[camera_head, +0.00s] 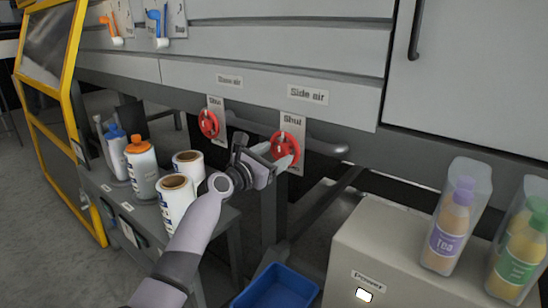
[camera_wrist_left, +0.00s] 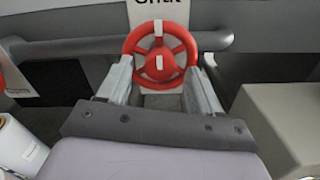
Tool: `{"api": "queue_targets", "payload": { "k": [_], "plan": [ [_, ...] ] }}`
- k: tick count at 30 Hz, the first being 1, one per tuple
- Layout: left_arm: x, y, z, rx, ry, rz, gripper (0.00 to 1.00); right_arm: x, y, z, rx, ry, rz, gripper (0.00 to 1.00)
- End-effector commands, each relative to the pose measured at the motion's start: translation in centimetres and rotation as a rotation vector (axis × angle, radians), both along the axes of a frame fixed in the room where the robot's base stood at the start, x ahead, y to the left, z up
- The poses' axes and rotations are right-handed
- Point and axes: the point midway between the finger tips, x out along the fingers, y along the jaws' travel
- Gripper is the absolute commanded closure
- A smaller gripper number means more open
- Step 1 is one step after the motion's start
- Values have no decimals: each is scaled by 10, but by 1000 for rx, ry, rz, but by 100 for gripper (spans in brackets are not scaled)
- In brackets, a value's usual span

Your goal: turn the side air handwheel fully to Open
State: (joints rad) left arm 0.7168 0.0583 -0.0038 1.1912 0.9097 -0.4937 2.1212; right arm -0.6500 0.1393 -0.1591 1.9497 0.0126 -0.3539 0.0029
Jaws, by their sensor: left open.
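The side air handwheel (camera_head: 286,147) is a red spoked wheel below the "Side air" label (camera_head: 307,94), in front of a white plate reading "Shut" (camera_head: 292,122). In the left wrist view the handwheel (camera_wrist_left: 160,55) is straight ahead, with a white mark at the top of its rim. My left gripper (camera_head: 289,153) is open at the handwheel, its two fingers (camera_wrist_left: 160,85) on either side of the wheel's lower part. I cannot tell whether the fingers touch the rim. My right gripper is not in view.
A second red handwheel (camera_head: 209,124) is close on the left. A grey horizontal bar (camera_wrist_left: 60,47) runs behind the wheel. White rolls (camera_head: 175,196) and bottles (camera_head: 142,167) stand on a side table. A blue bin (camera_head: 277,290) and a grey box (camera_head: 400,245) are below.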

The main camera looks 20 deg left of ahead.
Motion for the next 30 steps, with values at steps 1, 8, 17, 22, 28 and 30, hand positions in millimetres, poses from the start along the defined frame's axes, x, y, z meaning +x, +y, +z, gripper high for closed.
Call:
{"api": "queue_targets", "payload": {
  "k": [1, 8, 17, 22, 28, 30],
  "plan": [
    [2, 0, 0, 1, -1, 1, 35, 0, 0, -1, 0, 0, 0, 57],
    [4, -2, 0, 1, 0, 0, 35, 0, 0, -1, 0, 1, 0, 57],
    [4, -1, 0, 1, 0, 0, 90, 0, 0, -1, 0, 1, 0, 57],
    [4, -1, 0, 4, -1, 0, 91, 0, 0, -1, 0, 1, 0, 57],
    [4, -1, 0, 40, -15, 1, 91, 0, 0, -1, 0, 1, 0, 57],
    [4, -1, 0, 69, -25, 1, 91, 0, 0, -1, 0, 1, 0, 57]
  ]
}}
